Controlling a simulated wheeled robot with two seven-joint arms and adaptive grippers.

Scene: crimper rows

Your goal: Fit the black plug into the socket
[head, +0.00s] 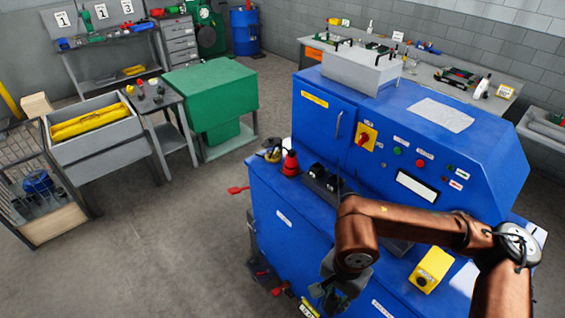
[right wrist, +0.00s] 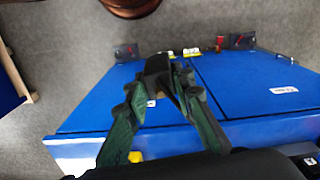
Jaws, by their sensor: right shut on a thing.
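My right gripper (head: 338,292) is low in front of the blue machine's lower cabinet (head: 287,212) in the head view. In the right wrist view its green and black fingers (right wrist: 168,75) are shut on the black plug (right wrist: 156,66). The plug sticks out a little past the fingertips, with the blue cabinet front (right wrist: 225,85) behind it. In the head view the plug is too hidden by the gripper to make out. I cannot clearly pick out the socket in either view. My left gripper is in neither view.
Dark fittings with red parts (right wrist: 126,52) sit along the cabinet's edge, near small yellow labels (right wrist: 192,52). A yellow box (head: 431,270) stands on the machine's ledge. The floor (head: 170,240) on the left is clear.

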